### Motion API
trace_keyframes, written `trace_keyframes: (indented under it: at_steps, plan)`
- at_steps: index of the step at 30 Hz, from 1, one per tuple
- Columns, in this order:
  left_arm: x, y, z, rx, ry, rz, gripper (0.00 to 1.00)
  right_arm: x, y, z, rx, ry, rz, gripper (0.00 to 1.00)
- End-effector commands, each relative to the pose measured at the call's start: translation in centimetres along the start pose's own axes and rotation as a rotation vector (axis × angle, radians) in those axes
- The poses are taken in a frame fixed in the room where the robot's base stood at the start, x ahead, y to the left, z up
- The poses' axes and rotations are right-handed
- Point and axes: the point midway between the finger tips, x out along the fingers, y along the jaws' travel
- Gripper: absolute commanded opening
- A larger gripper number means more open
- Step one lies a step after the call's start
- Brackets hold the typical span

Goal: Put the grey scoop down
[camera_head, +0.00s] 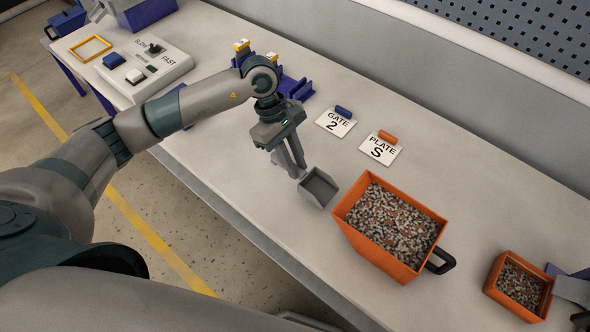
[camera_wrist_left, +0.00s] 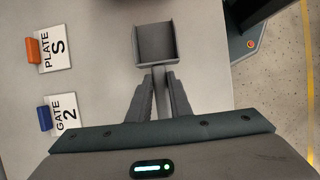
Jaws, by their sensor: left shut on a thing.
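The grey scoop (camera_head: 318,187) is an open-fronted square pan with a short handle. It is at the middle of the bench in the head view, left of the large orange bin. My left gripper (camera_head: 291,160) is shut on the scoop's handle. In the left wrist view the scoop (camera_wrist_left: 156,45) is ahead of the fingers (camera_wrist_left: 160,100), and its pan looks empty. I cannot tell whether the scoop touches the bench top (camera_head: 250,185). My right gripper cannot be made out.
A large orange bin (camera_head: 350,225) of mixed bits and a smaller orange bin (camera_head: 491,285) stand to the right. Cards reading GATE 2 (camera_head: 335,122) and PLATE S (camera_head: 381,148) lie behind. A control box (camera_head: 140,65) is at the left. Bench around the scoop's left is clear.

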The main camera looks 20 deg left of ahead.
Motion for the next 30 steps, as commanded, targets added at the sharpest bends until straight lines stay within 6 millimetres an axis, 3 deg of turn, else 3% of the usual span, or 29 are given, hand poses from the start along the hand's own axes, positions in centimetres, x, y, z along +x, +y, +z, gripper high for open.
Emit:
trace_keyframes:
  at_steps: [12,25,26,27,28,30]
  plan:
    - [3.3,-0.1,-1.3,0.000,0.000,-0.001,0.00,-1.4,-0.2,-0.2,-0.001,0.000,-0.003,0.31]
    - [3.8,0.0,-1.6,0.001,0.000,0.000,0.00,-0.8,-0.3,-0.1,-0.001,-0.001,-0.004,0.31]
    - [3.7,-0.1,-1.6,0.001,0.000,-0.001,0.20,-0.9,-0.3,-0.1,-0.001,-0.001,-0.004,0.31]
    - [3.6,-0.1,-1.5,0.000,0.000,-0.001,0.30,-1.0,-0.3,0.0,-0.001,-0.002,-0.004,0.31]
    - [3.6,-0.1,-1.5,0.000,0.000,-0.001,0.37,-1.0,-0.3,0.0,-0.001,-0.002,-0.004,0.31]
    - [3.6,-0.1,-1.5,0.000,0.000,-0.001,0.37,-1.0,-0.3,0.0,-0.001,-0.002,-0.003,0.31]
